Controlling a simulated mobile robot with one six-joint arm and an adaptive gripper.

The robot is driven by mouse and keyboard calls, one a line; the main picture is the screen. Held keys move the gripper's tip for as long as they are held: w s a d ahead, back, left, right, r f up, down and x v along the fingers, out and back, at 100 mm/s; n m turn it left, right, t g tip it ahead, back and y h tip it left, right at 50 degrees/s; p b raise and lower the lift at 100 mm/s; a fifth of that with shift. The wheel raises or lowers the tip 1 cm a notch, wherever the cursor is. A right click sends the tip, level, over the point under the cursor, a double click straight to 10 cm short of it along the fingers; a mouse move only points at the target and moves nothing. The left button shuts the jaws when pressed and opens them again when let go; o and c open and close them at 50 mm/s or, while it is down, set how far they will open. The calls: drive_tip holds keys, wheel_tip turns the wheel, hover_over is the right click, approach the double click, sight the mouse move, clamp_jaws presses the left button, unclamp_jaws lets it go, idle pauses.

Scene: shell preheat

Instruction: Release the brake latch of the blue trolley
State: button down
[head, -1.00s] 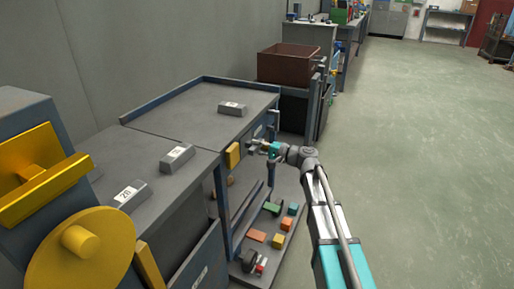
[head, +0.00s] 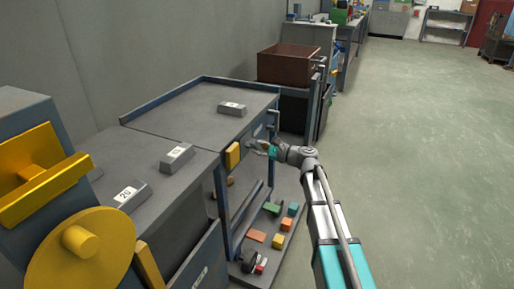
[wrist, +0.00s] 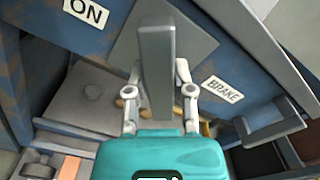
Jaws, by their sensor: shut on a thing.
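The blue trolley (head: 240,142) stands left of centre in the head view, with a grey top and a blue frame. In the wrist view its blue panel bears a "BRAKE" label (wrist: 222,90) and an "ON" label (wrist: 86,13). A grey bar-shaped brake latch (wrist: 155,60) stands in front of the panel, upright in that view. My gripper (wrist: 159,78) is shut on the latch, one finger on each side. In the head view my gripper (head: 259,147) is at the trolley's right side, and the latch is too small to make out there.
Coloured blocks (head: 272,208) lie on the low shelf below. A grey handle (wrist: 272,125) juts out at the right in the wrist view. Open floor (head: 420,170) lies to the right.

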drive_tip(key=m, duration=0.3)
drive_tip(key=shift+m, duration=0.3)
drive_tip(key=shift+s+m, duration=0.1)
drive_tip(key=shift+m, duration=1.8)
drive_tip(key=shift+c, duration=2.4)
unclamp_jaws()
drive_tip(key=v, duration=1.2)
